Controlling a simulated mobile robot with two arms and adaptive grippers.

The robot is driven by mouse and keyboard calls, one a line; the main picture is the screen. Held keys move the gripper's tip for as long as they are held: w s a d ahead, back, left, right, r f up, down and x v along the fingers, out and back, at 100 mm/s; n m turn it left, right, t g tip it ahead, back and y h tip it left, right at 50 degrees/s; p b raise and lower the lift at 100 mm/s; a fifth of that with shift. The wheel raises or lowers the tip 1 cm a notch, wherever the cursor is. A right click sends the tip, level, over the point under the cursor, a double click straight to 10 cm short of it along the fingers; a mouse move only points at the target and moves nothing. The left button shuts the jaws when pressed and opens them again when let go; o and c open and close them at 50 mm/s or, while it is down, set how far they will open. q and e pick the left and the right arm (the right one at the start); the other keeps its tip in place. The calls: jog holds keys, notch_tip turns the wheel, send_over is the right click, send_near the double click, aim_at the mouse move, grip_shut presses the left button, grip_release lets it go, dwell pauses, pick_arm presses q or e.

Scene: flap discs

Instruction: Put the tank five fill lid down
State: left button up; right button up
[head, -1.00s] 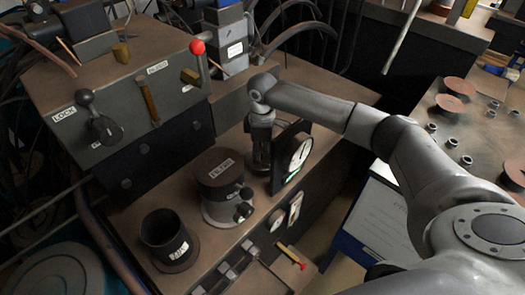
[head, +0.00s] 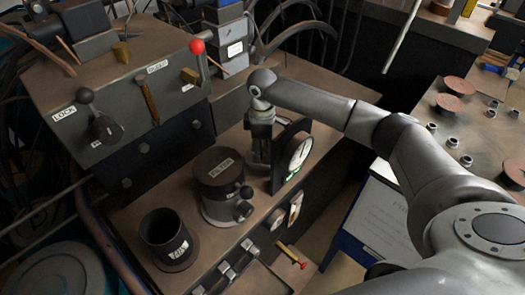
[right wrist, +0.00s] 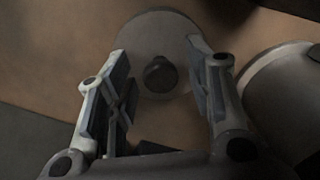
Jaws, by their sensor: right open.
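A round grey lid (right wrist: 140,35) with a dark knob (right wrist: 160,75) shows in the right wrist view, flat against a brown surface. My right gripper (right wrist: 158,72) is open, with its two fingers apart on either side of the knob; I see no clear contact. In the head view my right gripper (head: 259,155) points down at the bench top, behind a dial gauge (head: 298,155), and the lid there is hidden. I cannot read a tank number on the lid. My left gripper is not in view.
A labelled canister with a dark top (head: 220,165) and an open dark cup (head: 165,238) stand left of the gripper. A lever box (head: 120,90) is behind them. A side table (head: 470,120) with discs and nuts is at right. A grey rounded body (right wrist: 285,95) is close beside the right finger.

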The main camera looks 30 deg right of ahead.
aim_at(262, 150)
notch_tip(262, 150, up, 11)
dwell(0.3)
dwell(0.4)
